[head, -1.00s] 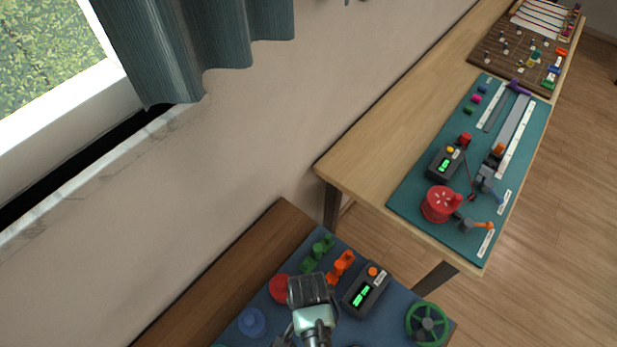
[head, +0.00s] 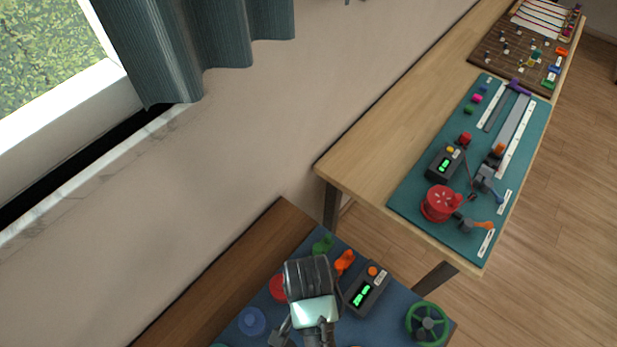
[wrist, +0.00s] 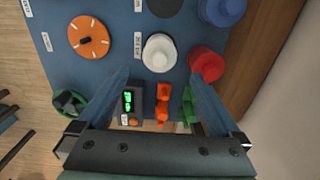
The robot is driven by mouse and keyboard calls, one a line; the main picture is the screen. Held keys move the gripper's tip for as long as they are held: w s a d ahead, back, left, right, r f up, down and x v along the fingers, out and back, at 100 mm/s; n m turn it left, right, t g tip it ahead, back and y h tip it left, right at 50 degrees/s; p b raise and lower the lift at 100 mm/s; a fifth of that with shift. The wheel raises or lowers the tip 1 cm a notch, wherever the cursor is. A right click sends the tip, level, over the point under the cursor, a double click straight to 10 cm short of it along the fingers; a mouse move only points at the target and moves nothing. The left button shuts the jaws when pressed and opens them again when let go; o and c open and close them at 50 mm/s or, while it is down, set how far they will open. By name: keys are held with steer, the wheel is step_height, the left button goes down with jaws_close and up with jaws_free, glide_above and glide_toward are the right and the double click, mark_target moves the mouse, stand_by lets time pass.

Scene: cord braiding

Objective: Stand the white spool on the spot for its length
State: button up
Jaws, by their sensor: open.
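The white spool (wrist: 160,52) stands upright on the blue mat (wrist: 115,15) in the wrist view, beside a small white label (wrist: 138,46). My gripper (wrist: 160,76) is open and empty. Its two fingers are spread wide, and the white spool shows between and just beyond their tips, apart from them. In the head view my gripper (head: 311,280) is over the mat and the white spool is hidden. A red spool (wrist: 207,63) stands close to the right of the white one. I cannot read the labels.
A blue spool (wrist: 221,9), a dark round piece (wrist: 164,5) and an orange disc (wrist: 89,36) are around the white spool. A meter box (wrist: 130,103), orange holder (wrist: 163,104), green holder (wrist: 188,106) and green wheel (head: 427,323) are near. Another table (head: 355,165) stands right.

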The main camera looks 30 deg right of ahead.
steer(key=shift+r, duration=2.15)
